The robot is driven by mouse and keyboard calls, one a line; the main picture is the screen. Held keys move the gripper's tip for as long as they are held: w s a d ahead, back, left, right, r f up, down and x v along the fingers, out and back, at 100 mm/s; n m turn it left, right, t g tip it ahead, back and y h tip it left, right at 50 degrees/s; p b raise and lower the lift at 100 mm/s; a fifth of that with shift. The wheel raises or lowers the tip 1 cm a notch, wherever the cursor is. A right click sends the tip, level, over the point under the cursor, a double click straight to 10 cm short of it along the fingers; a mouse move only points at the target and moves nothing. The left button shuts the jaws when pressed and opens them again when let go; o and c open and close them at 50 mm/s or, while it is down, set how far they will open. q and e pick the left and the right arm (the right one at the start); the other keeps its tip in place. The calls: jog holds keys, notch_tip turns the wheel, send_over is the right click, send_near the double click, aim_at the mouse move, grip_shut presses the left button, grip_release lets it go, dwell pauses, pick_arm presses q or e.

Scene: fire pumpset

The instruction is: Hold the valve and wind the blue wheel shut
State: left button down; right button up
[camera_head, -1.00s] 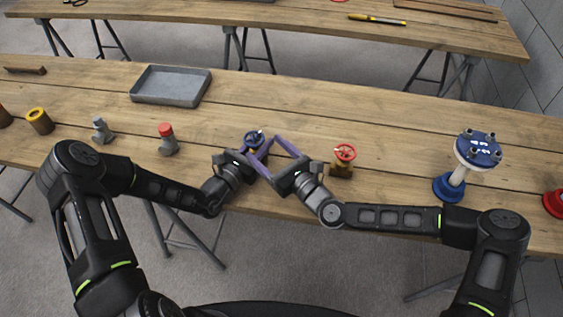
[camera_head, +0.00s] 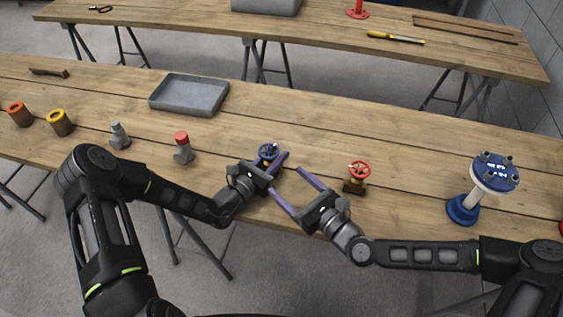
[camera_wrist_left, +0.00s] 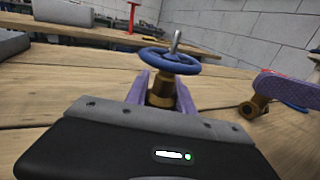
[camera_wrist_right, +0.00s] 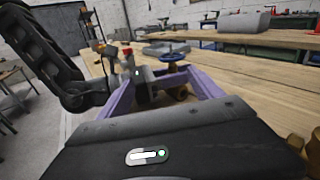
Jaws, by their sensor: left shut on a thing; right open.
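The valve with the blue wheel (camera_head: 268,152) stands upright on the near table. In the left wrist view its blue wheel (camera_wrist_left: 170,60) has a grey stem rising through it, above a brass body (camera_wrist_left: 160,88). My left gripper (camera_head: 279,163) is shut on that brass body, below the wheel. My right gripper (camera_head: 286,190) is open and empty, to the right of and nearer than the valve. In the right wrist view the blue wheel (camera_wrist_right: 174,57) shows beyond and between the purple fingers. A second valve with a red wheel (camera_head: 359,170) stands to the right.
A blue-and-white flanged piece (camera_head: 495,172) stands at the right. A grey tray (camera_head: 190,94) lies behind at the left. A red-capped fitting (camera_head: 182,147), a grey fitting (camera_head: 119,135) and ring-topped cylinders stand left. Table behind the valves is clear.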

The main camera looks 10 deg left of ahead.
aim_at(275, 157)
jog(key=shift+s+d+f, duration=0.1)
jog(key=shift+s+d, duration=0.05)
jog(key=shift+d, duration=0.15)
jog(key=shift+w+d+r+m+t, duration=0.2)
jog(key=shift+d+m+t, duration=0.1)
jog(key=shift+d+m, duration=0.15)
jog(key=shift+w+d+r+m+t, duration=0.2)
jog(key=shift+d+m+t, duration=0.1)
jog(key=shift+d+m, duration=0.15)
jog(key=shift+a, duration=0.15)
jog(key=x, duration=1.1)
jog(key=shift+w+a+f, duration=0.2)
jog(key=shift+w, duration=0.2)
jog(key=shift+c, duration=0.3)
